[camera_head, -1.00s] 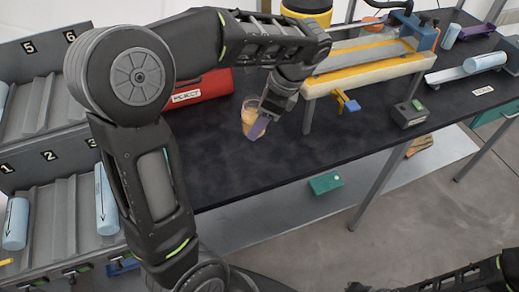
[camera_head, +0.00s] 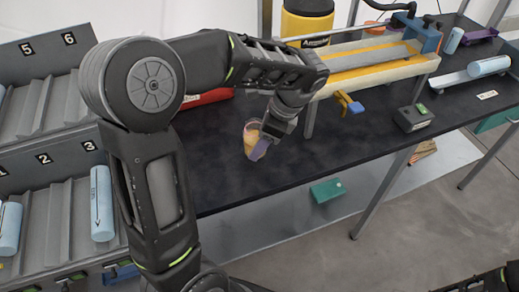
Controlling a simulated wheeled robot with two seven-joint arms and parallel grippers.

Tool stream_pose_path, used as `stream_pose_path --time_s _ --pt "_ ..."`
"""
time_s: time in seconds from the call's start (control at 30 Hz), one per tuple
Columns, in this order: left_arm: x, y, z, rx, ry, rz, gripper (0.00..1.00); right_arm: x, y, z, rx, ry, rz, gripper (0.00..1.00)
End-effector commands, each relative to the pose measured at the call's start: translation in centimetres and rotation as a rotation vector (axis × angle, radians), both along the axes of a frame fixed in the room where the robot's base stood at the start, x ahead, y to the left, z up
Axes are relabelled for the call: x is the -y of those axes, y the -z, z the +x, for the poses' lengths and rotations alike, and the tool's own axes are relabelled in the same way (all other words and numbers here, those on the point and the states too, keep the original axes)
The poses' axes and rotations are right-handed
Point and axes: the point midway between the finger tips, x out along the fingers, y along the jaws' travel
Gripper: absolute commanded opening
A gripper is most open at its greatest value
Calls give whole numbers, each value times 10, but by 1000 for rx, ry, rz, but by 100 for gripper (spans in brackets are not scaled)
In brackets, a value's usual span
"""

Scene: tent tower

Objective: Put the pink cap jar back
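A small jar (camera_head: 250,138) with orange-yellow contents is at the fingers of my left gripper (camera_head: 260,146), over the dark bench. It is slightly tilted, and a pinkish tint shows near its top; the cap is not clear at this size. My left gripper reaches down from the upper right of the jar, and its purplish fingertip lies across the jar's right side. The gripper looks shut on the jar. I cannot tell whether the jar touches the bench. Only a piece of my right arm shows in the bottom right corner; its gripper is out of view.
The dark bench (camera_head: 225,180) is clear around the jar. A red reject bin (camera_head: 208,97), a yellow-black container (camera_head: 306,22) and a raised conveyor (camera_head: 375,66) stand behind. A numbered rack (camera_head: 60,215) with blue cylinders is left.

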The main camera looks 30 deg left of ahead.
Motion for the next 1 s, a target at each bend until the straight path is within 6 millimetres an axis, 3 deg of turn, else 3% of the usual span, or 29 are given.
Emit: stream_pose_path --time_s 0.2,0.6,0.63,0.9,1.0 --pt "0 31 -1 -3 2 0 0 0 -2 0 0 0 0 0" --pt "0 36 0 -1 1 0 0 0 1 0 0 0 0 0" --pt "0 37 0 -1 1 0 54 0 1 0 0 0 0 0" --pt "0 36 0 -1 1 0 75 0 0 0 0 0 0 0" --pt "0 36 0 -1 1 0 75 0 0 0 0 0 0 0"
